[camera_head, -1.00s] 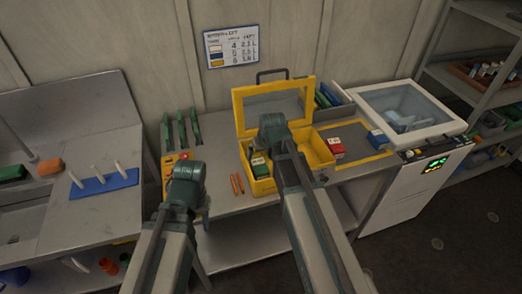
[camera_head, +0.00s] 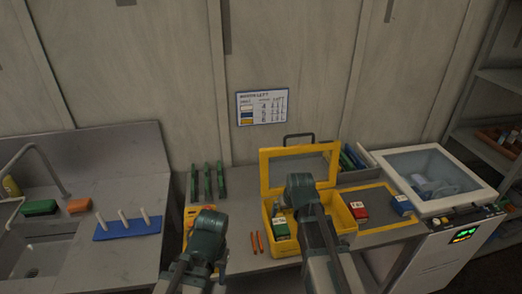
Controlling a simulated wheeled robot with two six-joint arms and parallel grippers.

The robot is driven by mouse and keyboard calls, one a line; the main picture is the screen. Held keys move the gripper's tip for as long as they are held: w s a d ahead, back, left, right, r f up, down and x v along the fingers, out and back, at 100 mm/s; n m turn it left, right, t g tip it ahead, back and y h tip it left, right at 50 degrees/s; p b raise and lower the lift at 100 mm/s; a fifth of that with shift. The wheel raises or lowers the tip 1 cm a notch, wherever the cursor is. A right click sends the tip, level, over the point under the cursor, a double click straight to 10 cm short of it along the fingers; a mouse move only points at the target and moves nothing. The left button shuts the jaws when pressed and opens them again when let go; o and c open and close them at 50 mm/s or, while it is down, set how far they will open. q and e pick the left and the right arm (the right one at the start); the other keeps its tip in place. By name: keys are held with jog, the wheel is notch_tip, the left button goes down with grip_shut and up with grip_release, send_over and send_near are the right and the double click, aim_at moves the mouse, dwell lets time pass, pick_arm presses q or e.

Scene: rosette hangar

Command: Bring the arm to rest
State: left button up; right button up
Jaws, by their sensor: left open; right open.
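My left gripper (camera_head: 207,230) is at the front of the workbench, over a yellow item (camera_head: 197,264) that it partly hides. My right gripper (camera_head: 300,184) is above the open yellow box (camera_head: 272,247), whose windowed lid (camera_head: 264,172) stands up at the back. A green and white pack (camera_head: 281,229) sits in the box's left part.
A blue pack (camera_head: 401,205) lies on a yellow-edged mat (camera_head: 385,222). A machine with a clear lid (camera_head: 434,172) stands right. Two orange sticks (camera_head: 256,243) lie before the box. Left are a blue peg rack (camera_head: 128,227) and a sink (camera_head: 45,254). A chart (camera_head: 262,107) hangs on the wall.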

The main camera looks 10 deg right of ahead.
jog(key=s+a+f+n+g+b, duration=0.1)
jog(key=s+a+f+g+b, duration=0.1)
jog(key=s+a, duration=0.5)
jog(key=s+a+f+n+g+h+b, duration=0.1)
jog(key=s+a+f+n+g+b, duration=0.1)
jog(key=s+a, duration=0.4)
jog(key=s+f+g, duration=0.1)
jog(key=s+f, duration=0.1)
jog(key=s, duration=0.3)
jog(key=shift+s+a+h, duration=0.3)
jog(key=shift+s+a, duration=0.05)
jog(key=shift+s, duration=0.05)
